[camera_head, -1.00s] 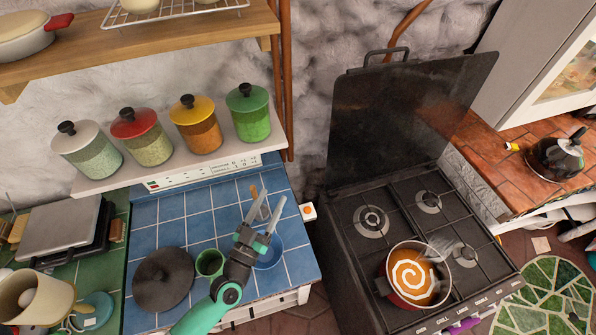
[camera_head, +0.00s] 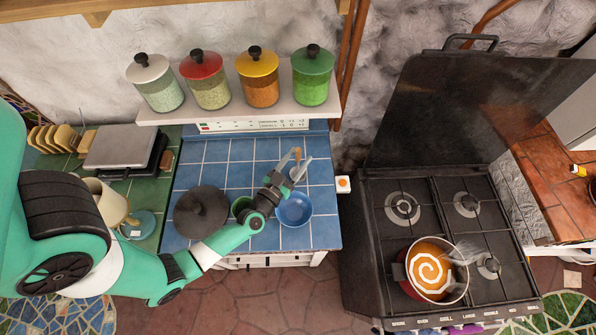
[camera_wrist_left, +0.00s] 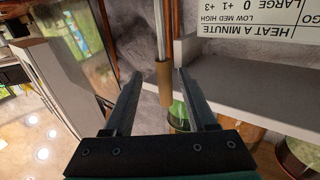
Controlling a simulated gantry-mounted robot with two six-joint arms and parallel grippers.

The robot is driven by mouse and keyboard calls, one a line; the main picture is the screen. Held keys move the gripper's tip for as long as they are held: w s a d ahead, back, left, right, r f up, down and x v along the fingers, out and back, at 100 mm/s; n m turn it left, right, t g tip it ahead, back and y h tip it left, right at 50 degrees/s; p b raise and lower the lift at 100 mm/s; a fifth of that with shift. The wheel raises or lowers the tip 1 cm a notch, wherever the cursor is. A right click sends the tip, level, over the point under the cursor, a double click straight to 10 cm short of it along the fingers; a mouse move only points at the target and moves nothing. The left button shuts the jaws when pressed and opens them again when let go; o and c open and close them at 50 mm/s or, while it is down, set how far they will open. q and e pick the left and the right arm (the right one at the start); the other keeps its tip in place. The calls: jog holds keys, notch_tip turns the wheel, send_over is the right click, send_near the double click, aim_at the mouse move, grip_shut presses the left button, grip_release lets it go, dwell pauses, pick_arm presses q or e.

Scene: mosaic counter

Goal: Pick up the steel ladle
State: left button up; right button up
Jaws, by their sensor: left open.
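The steel ladle shows only in part. In the left wrist view its thin steel shaft ends in a brown handle tip (camera_wrist_left: 164,82), seen between my left gripper's fingertips (camera_wrist_left: 160,74). In the head view a small brown handle tip (camera_head: 297,153) shows beside the fingers of my left gripper (camera_head: 294,170). The gripper is open, above the blue counter near a blue bowl (camera_head: 294,209). The ladle's bowl end is hidden, and contact with the fingers cannot be told. My right gripper is not in view.
A shelf (camera_head: 235,112) with several lidded jars is behind. The stove (camera_head: 390,270) on the right carries a steaming pot (camera_head: 430,272) of orange soup.

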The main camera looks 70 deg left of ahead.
pick_arm(q)
jog(key=b+x, duration=0.1)
jog(key=x, duration=0.3)
jog(key=shift+a+f, duration=0.15)
jog(key=shift+a, duration=0.15)
grip_shut()
